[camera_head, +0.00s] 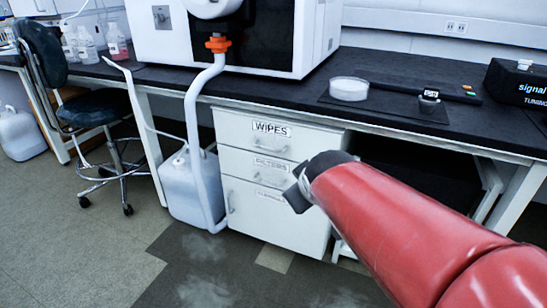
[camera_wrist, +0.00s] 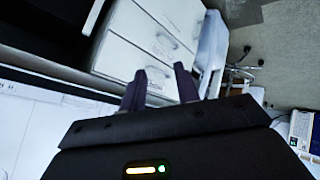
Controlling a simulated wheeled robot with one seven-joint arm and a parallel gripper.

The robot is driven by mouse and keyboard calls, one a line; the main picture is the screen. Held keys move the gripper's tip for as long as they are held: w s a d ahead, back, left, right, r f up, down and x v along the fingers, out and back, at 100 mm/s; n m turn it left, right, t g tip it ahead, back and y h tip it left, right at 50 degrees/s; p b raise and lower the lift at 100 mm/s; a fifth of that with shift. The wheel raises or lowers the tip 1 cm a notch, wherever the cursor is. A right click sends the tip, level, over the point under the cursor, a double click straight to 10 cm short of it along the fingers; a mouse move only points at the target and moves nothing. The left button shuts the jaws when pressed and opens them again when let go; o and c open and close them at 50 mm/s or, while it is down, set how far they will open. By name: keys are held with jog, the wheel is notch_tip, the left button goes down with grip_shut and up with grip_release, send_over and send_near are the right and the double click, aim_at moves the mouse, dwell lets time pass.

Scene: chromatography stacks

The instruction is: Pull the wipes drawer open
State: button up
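The wipes drawer (camera_head: 240,134) is the top drawer of a white cabinet (camera_head: 275,222) under the bench. It is labelled WIPES, has a bar handle (camera_head: 268,147), and its front looks flush with the cabinet. My gripper (camera_head: 296,192) is in front of the cabinet's right side in the head view, lower in the picture than the wipes label. In the wrist view, its two dark fingers (camera_wrist: 160,85) stand apart with a gap between them, pointing toward the white drawer fronts (camera_wrist: 125,60). I see nothing clearly held. Contact with a handle cannot be told.
Below are a filters drawer (camera_head: 255,167) and a larger third drawer (camera_head: 255,208). A white jug (camera_head: 183,185) with a hose stands left of the cabinet. A dark stool (camera_head: 85,110) is farther left. The black bench top (camera_head: 300,95) overhangs the cabinet. The floor in front is open.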

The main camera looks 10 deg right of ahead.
jog(key=w+f+n+t+b, duration=0.3)
jog(key=w+f+n, duration=0.15)
jog(key=w, duration=0.75)
jog(key=n+t+y+b, duration=0.4)
jog(key=n, duration=0.4)
send_near(269, 149)
jog(key=x, duration=0.2)
jog(key=shift+n, duration=0.25)
jog(key=x, duration=0.8)
jog(key=shift+w+f, duration=0.15)
jog(key=shift+w, duration=0.1)
grip_shut()
